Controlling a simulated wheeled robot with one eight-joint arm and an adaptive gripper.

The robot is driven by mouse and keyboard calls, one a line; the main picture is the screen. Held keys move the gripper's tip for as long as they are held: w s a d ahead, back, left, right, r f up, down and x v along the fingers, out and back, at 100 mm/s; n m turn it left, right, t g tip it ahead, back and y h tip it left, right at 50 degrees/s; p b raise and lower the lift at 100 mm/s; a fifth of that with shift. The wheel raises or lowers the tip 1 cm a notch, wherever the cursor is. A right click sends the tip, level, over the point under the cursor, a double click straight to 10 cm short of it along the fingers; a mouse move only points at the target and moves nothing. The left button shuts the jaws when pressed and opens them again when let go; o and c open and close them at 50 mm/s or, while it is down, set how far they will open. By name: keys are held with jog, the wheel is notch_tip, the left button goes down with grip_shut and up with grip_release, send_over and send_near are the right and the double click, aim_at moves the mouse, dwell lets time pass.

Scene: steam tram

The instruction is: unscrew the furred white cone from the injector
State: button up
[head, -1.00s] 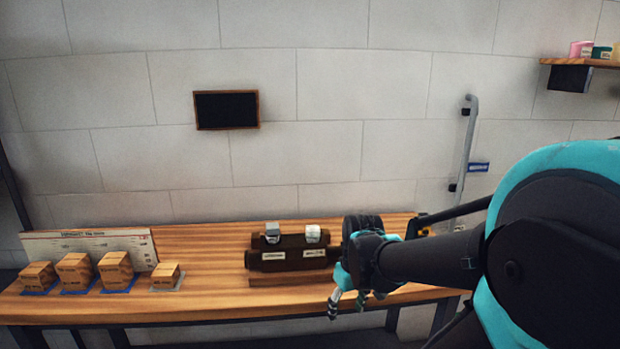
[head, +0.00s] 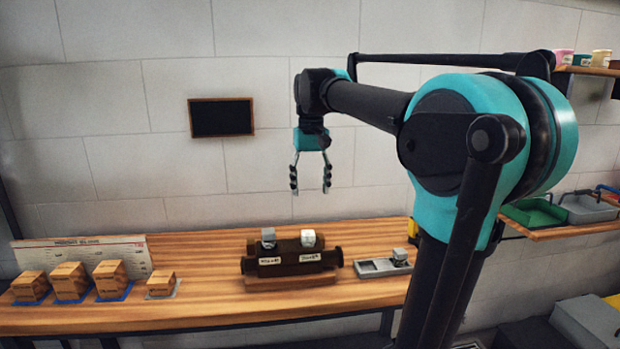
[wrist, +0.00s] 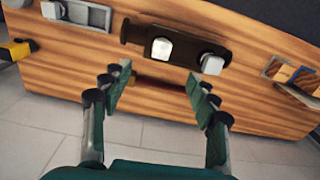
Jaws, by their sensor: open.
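The injector (head: 290,268) is a dark brown block with a cross pipe and two pale labels, lying on the wooden bench. The white cone (head: 308,239) sits on its top right, and a grey cone (head: 268,238) on its top left. In the wrist view the injector (wrist: 188,43) is turned round, with the white cone (wrist: 161,48) left and the grey one (wrist: 211,63) right. My gripper (head: 311,188) is open and empty, pointing down above the injector, clear of both cones. In the wrist view its fingers (wrist: 158,85) are spread, below the cones in the picture.
A grey tray (head: 371,269) with a small grey piece (head: 399,255) stands right of the injector. Several cardboard boxes (head: 70,281) stand at the bench's left, before a printed board (head: 85,252). A yellow object (head: 413,232) is behind the tray. Bare bench (head: 207,270) lies between boxes and injector.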

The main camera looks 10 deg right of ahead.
aim_at(308, 232)
jog(key=f, duration=1.5)
jog(key=shift+w+a, duration=0.3)
jog(key=shift+w, duration=0.05)
jog(key=shift+c, duration=0.5)
grip_shut()
jog(key=n, duration=0.3)
jog(key=shift+n, duration=0.3)
jog(key=n, duration=0.3)
jog(key=shift+n, duration=0.5)
